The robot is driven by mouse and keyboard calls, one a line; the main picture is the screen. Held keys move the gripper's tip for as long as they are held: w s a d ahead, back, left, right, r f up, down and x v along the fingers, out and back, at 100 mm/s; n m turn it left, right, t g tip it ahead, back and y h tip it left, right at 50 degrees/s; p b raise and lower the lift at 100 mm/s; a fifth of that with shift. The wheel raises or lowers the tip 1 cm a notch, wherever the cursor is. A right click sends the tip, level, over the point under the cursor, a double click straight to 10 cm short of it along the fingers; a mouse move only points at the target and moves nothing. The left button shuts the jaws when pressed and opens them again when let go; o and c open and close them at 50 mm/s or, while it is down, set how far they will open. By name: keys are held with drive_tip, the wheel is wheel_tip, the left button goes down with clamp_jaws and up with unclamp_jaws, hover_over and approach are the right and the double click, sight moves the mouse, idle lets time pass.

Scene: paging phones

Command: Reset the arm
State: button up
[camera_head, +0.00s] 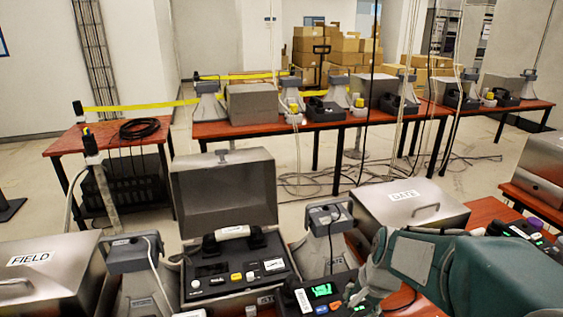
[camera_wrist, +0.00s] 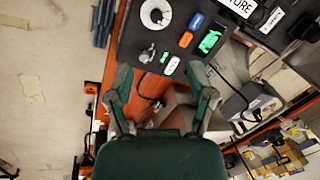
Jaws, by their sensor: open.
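My teal-green arm (camera_head: 430,265) reaches in from the lower right of the head view, over the near red tables. My gripper shows in the wrist view (camera_wrist: 160,88), with its two fingers spread apart and nothing between them. A dark console (camera_wrist: 175,38) with orange, blue, white and green-lit buttons lies beyond the fingertips in the wrist view. In the head view, a console with a green screen (camera_head: 322,291) stands just left of my gripper's end. Whether the fingers touch anything is not clear.
An open metal case (camera_head: 224,190) holds a phone with a white handset (camera_head: 232,232). Closed cases stand at left, labelled FIELD (camera_head: 40,280), and right of centre (camera_head: 420,208). Grey horn speakers (camera_head: 330,250) stand between. Cables (camera_head: 300,185) hang and trail across the floor.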

drive_tip(key=s+a+r+n+t+h, duration=0.1)
drive_tip(key=s+r+n+t, duration=0.2)
drive_tip(key=s+r+n, duration=0.6)
drive_tip(key=s+r, duration=0.2)
drive_tip(key=s, duration=0.3)
drive_tip(key=shift+s+a+h, duration=0.15)
drive_tip(key=shift+a+h, duration=0.15)
drive_tip(key=shift+a, duration=0.1)
